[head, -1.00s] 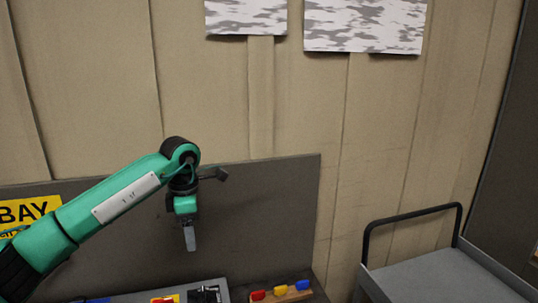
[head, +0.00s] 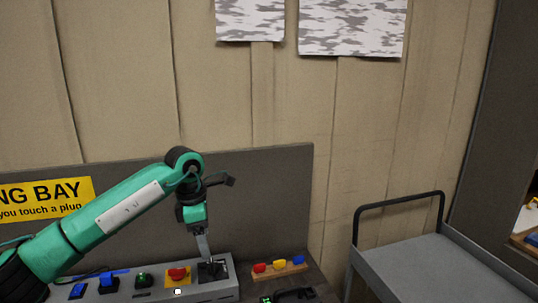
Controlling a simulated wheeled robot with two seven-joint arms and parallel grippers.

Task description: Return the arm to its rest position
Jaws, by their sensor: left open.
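My left arm is green with a white label and comes in from the left in the head view. Its gripper (head: 203,245) points down over the right end of a grey panel, in front of a black part (head: 213,270) there. I cannot tell whether the fingertips touch that part. The jaws are seen nearly edge-on.
The grey panel (head: 230,291) bears a red button (head: 177,274), a green knob (head: 143,279) and blue parts (head: 108,282). A wooden strip with coloured pieces (head: 279,268) lies to its right. A grey cart (head: 420,265) stands at the right. A dark board (head: 270,190) stands behind.

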